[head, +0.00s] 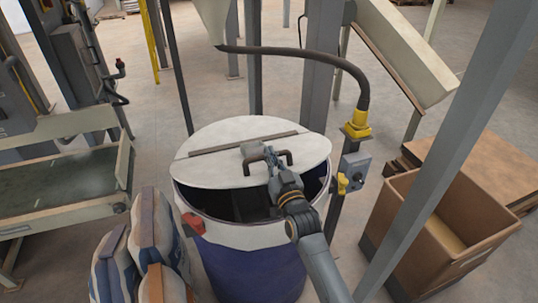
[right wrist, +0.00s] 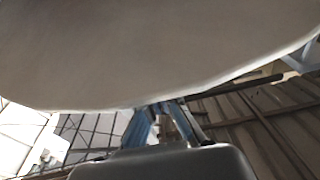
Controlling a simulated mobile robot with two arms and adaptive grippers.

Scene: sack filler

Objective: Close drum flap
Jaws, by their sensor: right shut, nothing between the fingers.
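The blue drum (head: 250,262) with a pale upper band stands in the middle of the head view. Its round white flap (head: 225,174) is partly raised, and the dark drum opening shows beneath its near edge. A dark hinge bar (head: 243,143) crosses the flap, and a dark handle (head: 289,155) sits on its near part. My right gripper (head: 256,154) is shut and empty at the handle and flap; I cannot tell if it touches. In the right wrist view the flap (right wrist: 150,50) fills the top, with the fingers (right wrist: 168,120) at its edge. My left gripper is not in view.
Filled sacks (head: 150,235) stand left of the drum. A conveyor (head: 70,190) is at the left. A cardboard box (head: 430,230) is at the right beside a grey post (head: 440,150). A hose with a yellow fitting (head: 357,124) and a control box (head: 353,167) are close behind the drum.

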